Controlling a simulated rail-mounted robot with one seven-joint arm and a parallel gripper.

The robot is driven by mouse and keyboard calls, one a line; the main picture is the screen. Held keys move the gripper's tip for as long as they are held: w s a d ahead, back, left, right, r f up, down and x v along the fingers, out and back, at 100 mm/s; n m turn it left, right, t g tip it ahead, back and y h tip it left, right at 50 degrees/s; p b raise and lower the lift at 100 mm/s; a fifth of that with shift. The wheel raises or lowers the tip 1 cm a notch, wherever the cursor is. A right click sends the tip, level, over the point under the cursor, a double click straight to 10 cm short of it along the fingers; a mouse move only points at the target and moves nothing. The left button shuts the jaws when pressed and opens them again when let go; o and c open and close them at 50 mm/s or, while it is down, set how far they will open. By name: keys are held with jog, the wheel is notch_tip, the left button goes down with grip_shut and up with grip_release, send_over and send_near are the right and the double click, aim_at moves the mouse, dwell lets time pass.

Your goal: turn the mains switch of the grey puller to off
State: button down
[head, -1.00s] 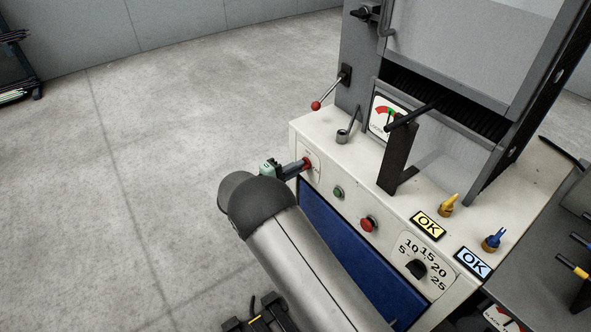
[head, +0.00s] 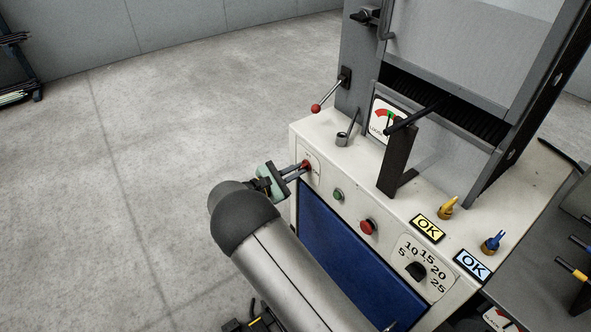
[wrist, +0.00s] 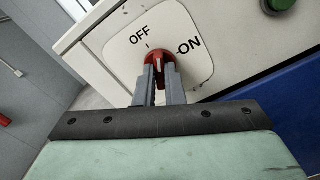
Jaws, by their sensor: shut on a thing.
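The mains switch is a red rotary knob (wrist: 159,56) on a white plate (wrist: 196,72) marked OFF at upper left and ON at right. In the head view the red knob (head: 306,164) is on the left end of the puller's front panel. My gripper (wrist: 160,72) is shut on the red knob, with one grey finger on each side. The knob's white mark points roughly up in the wrist view, between the OFF and ON labels; I cannot tell its exact setting. The fingers hide the knob's lower sides.
A green button (head: 338,193), a red button (head: 368,226) and a numbered dial (head: 416,269) sit along the same panel. A red-balled lever (head: 316,106) and a short grey lever (head: 343,138) stand above. Open floor (head: 150,150) lies to the left.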

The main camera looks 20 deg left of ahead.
jog(key=n+p, duration=0.1)
jog(key=n, duration=0.4)
jog(key=shift+n, duration=0.4)
dwell(0.3)
jog(key=c, duration=1.5)
grip_release()
jog(key=v, duration=1.7)
jog(key=shift+s+a, duration=0.2)
